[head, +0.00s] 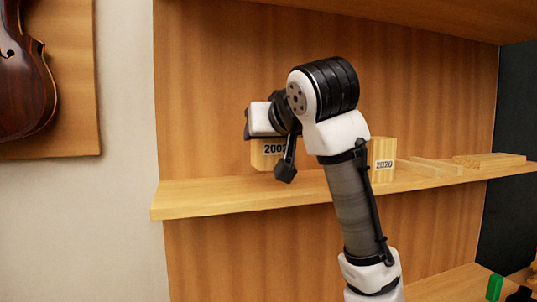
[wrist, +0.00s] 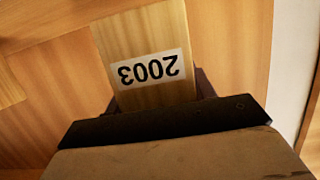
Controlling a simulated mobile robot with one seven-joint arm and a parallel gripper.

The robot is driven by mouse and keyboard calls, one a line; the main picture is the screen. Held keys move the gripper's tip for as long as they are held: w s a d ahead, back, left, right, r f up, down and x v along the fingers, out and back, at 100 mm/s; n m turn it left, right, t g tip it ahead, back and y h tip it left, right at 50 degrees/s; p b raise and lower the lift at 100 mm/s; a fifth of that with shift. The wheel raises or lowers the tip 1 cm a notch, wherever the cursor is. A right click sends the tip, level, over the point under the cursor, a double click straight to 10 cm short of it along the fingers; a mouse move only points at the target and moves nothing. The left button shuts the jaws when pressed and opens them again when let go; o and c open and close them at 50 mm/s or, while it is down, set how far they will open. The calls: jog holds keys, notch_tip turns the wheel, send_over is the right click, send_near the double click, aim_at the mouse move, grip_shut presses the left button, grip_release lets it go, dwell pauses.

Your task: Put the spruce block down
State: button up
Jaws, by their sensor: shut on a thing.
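The spruce block (head: 261,160) is pale wood with a white label; the label reads 2003 upside down on the block in the wrist view (wrist: 146,38). My gripper (head: 266,133) is shut on this block, with dark fingers at its sides in the wrist view (wrist: 156,98). In the head view the block is upright near the left end of the shelf (head: 215,198). My gripper and arm hide part of it. I cannot tell whether its underside touches the shelf.
Another pale block (head: 383,160), labelled 2020, stands on the shelf to the right, behind my arm. Flat wood pieces (head: 488,160) lie farther right. A violin (head: 25,75) hangs at the left. Bare shelf shows left of the held block.

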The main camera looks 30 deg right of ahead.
aim_at(268, 152)
jog(key=shift+f, duration=1.95)
jog(key=shift+f, duration=0.1)
jog(key=o, duration=1.2)
jog(key=shift+c, duration=0.2)
jog(key=shift+r, duration=0.2)
jog(key=b+v, duration=0.2)
jog(key=v, duration=1)
